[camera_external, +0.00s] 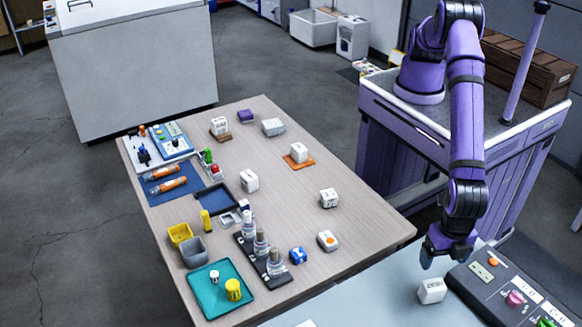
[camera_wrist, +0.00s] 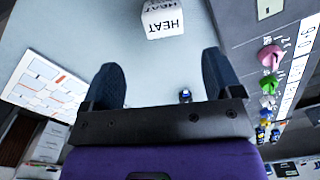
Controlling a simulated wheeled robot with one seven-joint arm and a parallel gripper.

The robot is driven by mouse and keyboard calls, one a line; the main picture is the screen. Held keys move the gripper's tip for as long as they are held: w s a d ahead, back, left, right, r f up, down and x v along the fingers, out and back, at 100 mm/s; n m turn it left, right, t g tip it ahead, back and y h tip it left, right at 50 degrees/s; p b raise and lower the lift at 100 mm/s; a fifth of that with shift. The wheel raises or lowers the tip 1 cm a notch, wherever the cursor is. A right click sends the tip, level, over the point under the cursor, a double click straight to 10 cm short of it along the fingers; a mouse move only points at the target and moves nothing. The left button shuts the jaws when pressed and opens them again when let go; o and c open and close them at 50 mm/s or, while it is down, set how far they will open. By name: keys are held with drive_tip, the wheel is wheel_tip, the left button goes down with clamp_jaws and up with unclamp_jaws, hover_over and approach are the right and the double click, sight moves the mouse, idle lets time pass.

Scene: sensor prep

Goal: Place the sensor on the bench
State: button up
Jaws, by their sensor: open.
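A white cube (camera_external: 431,291) stands on the light grey-blue bench top (camera_external: 375,295) at the lower right. In the wrist view the white cube (camera_wrist: 162,18) reads "HEAT" on two faces and lies beyond my fingertips. My gripper (camera_external: 437,251) is above and close to this cube, pointing down. In the wrist view my gripper (camera_wrist: 160,75) has its two dark fingers wide apart with nothing between them. Several other whitish block-like devices stand on the wooden table (camera_external: 285,225), such as one at its right side (camera_external: 328,198). I cannot tell which one is the sensor.
A dark control panel (camera_external: 510,295) with coloured knobs sits right of the cube. The wooden table holds bottles on a black rack (camera_external: 262,262), a teal tray (camera_external: 205,305), a blue tray (camera_external: 216,200) and small bins (camera_external: 193,251). Its right middle has bare room.

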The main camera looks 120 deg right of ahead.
drive_tip(key=w+d+r+m, duration=0.1)
drive_tip(key=w+d+r, duration=0.3)
drive_tip(key=d+r, duration=0.45)
drive_tip(key=s+d+r+m+t, duration=0.1)
drive_tip(key=s+d+r+m, duration=0.15)
drive_tip(key=d+r, duration=0.95)
drive_tip(key=s+d+r+m+t, duration=0.1)
drive_tip(key=d+r+m, duration=0.2)
drive_tip(key=d+r, duration=0.95)
drive_tip(key=s+d+r+m+t, duration=0.1)
drive_tip(key=s+d+r+m, duration=0.1)
drive_tip(key=s+d+r, duration=0.4)
drive_tip(key=s+d+r+m+t, duration=0.1)
drive_tip(key=s+d+r, duration=0.1)
drive_tip(key=s+d, duration=0.6)
drive_tip(key=s+d+f+m, duration=0.1)
drive_tip(key=s+d+m, duration=0.1)
drive_tip(key=s+d, duration=0.3)
drive_tip(key=s+d+f+m+t, duration=0.1)
drive_tip(key=s+d, duration=0.4)
drive_tip(key=s, duration=0.6)
drive_tip(key=shift+d+f+m, duration=0.25)
drive_tip(key=shift+f+m, duration=0.2)
drive_tip(key=shift+f, duration=0.25)
